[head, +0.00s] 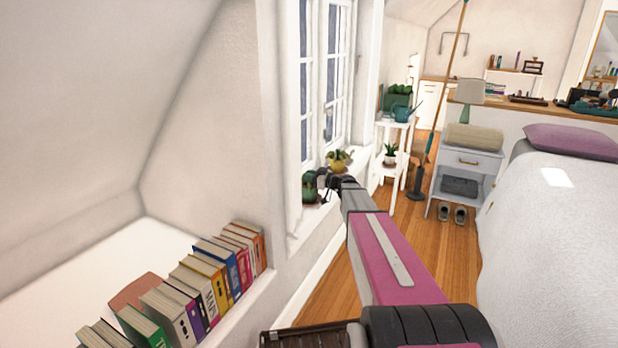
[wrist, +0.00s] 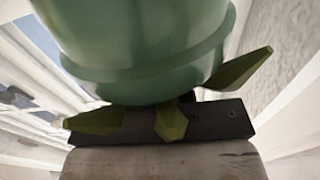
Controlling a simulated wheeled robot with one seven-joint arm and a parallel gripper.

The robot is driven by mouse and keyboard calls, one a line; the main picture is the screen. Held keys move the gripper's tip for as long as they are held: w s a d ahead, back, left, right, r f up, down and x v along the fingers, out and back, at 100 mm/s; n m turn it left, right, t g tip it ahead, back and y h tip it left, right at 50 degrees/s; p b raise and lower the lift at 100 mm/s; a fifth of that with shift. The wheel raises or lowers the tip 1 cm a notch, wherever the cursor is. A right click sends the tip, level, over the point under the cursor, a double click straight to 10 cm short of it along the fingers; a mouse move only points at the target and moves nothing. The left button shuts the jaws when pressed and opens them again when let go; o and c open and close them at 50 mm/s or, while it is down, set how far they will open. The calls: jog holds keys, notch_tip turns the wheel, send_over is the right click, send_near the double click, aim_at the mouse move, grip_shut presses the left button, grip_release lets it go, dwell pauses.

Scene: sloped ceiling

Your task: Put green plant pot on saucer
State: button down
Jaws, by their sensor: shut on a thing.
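The green plant pot (head: 309,187) is at the window, at the left side of my gripper (head: 324,180) in the head view. My gripper is shut on it. In the wrist view the smooth green pot (wrist: 145,45) fills the top middle, close against the dark gripper body. Several yellow-green, leaf-like pieces show around its lower edge there. The fingertips are hidden in the wrist view. Whether the pot touches the sill cannot be told. I cannot make out the saucer in either view.
A yellow pot with a plant (head: 338,163) stands on the windowsill just beyond my gripper. A white plant stand (head: 382,172) is farther back. A row of books (head: 200,283) lines the near ledge. A bed (head: 560,240) is at right, with wooden floor (head: 450,265) between.

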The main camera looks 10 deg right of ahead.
jog(key=c, duration=1)
grip_release()
